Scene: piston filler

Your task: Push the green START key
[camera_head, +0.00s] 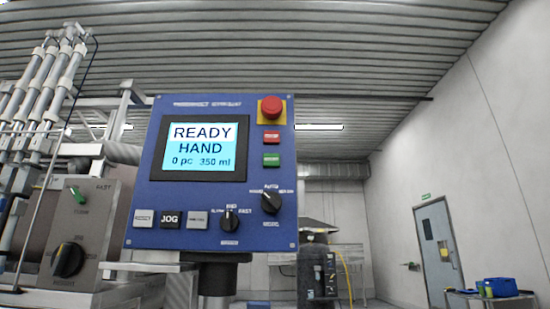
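The blue control panel (216,215) stands upright in the middle of the view on a dark post. The green key (271,159) sits on its right side, below a red key (271,137); its lettering is too small to read. A red mushroom button (271,107) on a yellow plate is above both. The screen (199,147) reads READY, HAND, 0 pc, 350 ml. My gripper is not in the view, so its distance from the green key does not show.
Below the screen are a black JOG key (171,219), pale keys and two black rotary knobs (271,201). Filler machinery with a grey knob box (85,230) stands at left. A dark cabinet (318,272), a door (438,250) and a table with blue bins (500,287) are behind right.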

